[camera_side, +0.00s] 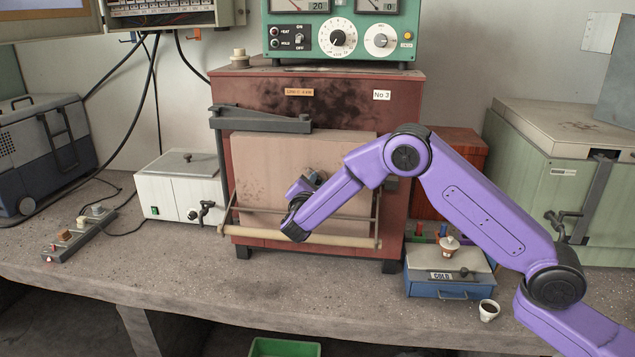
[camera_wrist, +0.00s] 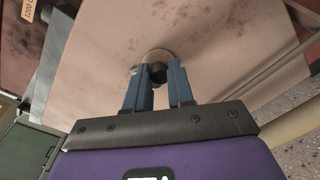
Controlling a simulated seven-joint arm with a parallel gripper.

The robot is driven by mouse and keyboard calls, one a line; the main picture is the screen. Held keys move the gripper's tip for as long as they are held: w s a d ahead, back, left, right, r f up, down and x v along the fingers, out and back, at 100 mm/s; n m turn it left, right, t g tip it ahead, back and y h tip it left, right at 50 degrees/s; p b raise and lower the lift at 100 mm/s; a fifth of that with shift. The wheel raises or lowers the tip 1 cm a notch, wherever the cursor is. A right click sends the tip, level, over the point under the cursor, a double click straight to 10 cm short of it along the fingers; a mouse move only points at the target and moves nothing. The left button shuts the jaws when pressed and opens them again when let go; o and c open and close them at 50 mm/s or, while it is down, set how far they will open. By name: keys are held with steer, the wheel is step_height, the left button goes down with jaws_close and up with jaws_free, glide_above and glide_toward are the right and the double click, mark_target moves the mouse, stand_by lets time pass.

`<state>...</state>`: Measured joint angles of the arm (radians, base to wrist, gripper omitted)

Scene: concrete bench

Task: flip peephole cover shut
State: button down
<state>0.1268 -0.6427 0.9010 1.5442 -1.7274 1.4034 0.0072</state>
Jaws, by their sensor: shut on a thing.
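The red kiln (camera_side: 400,100) stands on the bench with its pale, stained door (camera_side: 265,160) facing out. In the wrist view, the peephole cover (camera_wrist: 157,54) is a small round metal piece with a dark middle on the door face. My gripper (camera_wrist: 159,72) is right at it, with its two blue-grey fingers shut on the cover. The fingertips hide part of it, and I cannot tell how much of the hole it covers. In the side view, my gripper (camera_side: 313,178) is against the door's right half, and my wrist hides the cover.
A pale roller bar (camera_side: 300,240) on a metal frame crosses low before the door. A grey bracket arm (camera_side: 262,121) spans its upper left. A white box (camera_side: 180,188), a blue-and-cream box (camera_side: 450,270) and a small cup (camera_side: 489,310) stand nearby.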

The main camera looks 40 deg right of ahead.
steer(key=m, duration=0.3)
steer(key=w+a+f+m, duration=0.1)
steer(key=m, duration=0.7)
steer(key=shift+w+a+f, duration=0.25)
steer(key=shift+w+a, duration=0.1)
steer(key=shift+w, duration=0.05)
steer(key=shift+m, duration=0.3)
steer(key=c, duration=1)
jaws_free()
steer(key=shift+a, duration=0.1)
steer(key=v, duration=1.7)
steer(key=shift+s+r, duration=0.15)
steer(key=shift+s, duration=0.25)
